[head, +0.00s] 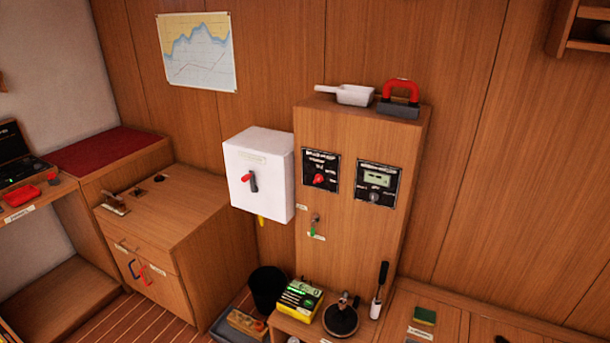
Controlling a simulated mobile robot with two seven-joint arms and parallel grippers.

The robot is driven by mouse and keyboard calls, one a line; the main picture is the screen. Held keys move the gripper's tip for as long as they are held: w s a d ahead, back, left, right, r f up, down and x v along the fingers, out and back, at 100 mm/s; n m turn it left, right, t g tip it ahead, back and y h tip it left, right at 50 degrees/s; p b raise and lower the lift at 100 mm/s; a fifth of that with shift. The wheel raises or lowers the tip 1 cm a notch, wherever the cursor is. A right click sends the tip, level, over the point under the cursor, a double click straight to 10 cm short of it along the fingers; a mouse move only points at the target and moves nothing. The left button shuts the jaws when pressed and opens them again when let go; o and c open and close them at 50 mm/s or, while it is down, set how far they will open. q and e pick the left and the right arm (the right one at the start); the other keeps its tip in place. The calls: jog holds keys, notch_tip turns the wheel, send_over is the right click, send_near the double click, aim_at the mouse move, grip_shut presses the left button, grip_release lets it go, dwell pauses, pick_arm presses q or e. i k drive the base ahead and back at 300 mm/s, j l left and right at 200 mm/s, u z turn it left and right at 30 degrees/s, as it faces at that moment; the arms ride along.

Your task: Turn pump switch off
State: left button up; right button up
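A tall wooden cabinet (362,232) stands right of centre in the head view. Its front carries a black panel (320,160) with a red knob (319,180), and a second black panel (387,172) with a small display and a dark knob (374,197). To its left, a white box (270,190) on the wall carries a lever with a red end and a dark end (249,181). The labels are too small to read, so I cannot tell which is the pump switch or its setting. Neither gripper is in view.
A white scoop (350,95) and a red-handled block (400,98) lie on the cabinet top. Below stand a black bin (268,288), a yellow-green box (299,300) and a white-handled brush (378,292). A wooden counter (170,205) is at left. The space before the panels is clear.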

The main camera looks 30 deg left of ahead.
aim_at(318, 178)
jog(key=i+j, duration=0.15)
jog(key=j, duration=0.2)
jog(key=i+j, duration=0.1)
jog(key=j, duration=0.25)
jog(key=i+j, duration=0.15)
jog(key=j, duration=0.2)
jog(key=i+j, duration=0.15)
jog(key=j, duration=0.2)
jog(key=i+j, duration=0.1)
jog(key=j, duration=0.25)
jog(key=i+j, duration=0.15)
jog(key=j, duration=0.2)
